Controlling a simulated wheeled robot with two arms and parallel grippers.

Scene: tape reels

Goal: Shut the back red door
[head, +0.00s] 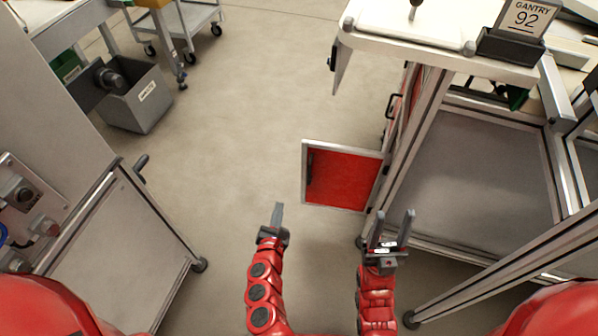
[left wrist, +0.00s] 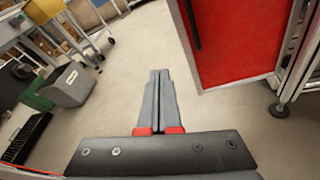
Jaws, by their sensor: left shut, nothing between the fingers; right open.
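A red door panel (head: 338,180) with a pale metal frame stands open, swung out to the left from the side of the workbench frame (head: 425,120). A dark handle is on its left part; the door also fills the upper right of the left wrist view (left wrist: 240,42). Farther back, a narrow reddish strip with a dark handle (head: 391,106) shows along the bench side, seen nearly edge-on. My left gripper (head: 278,212) is shut and empty, left of and nearer than the open door, apart from it. My right gripper (head: 393,222) is open and empty beside the bench's near post.
A white benchtop (head: 440,30) overhangs at upper right, bearing a GANTRY 92 sign (head: 528,18). A grey bin (head: 140,98) and a wheeled cart (head: 185,25) stand at upper left. The middle floor is clear.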

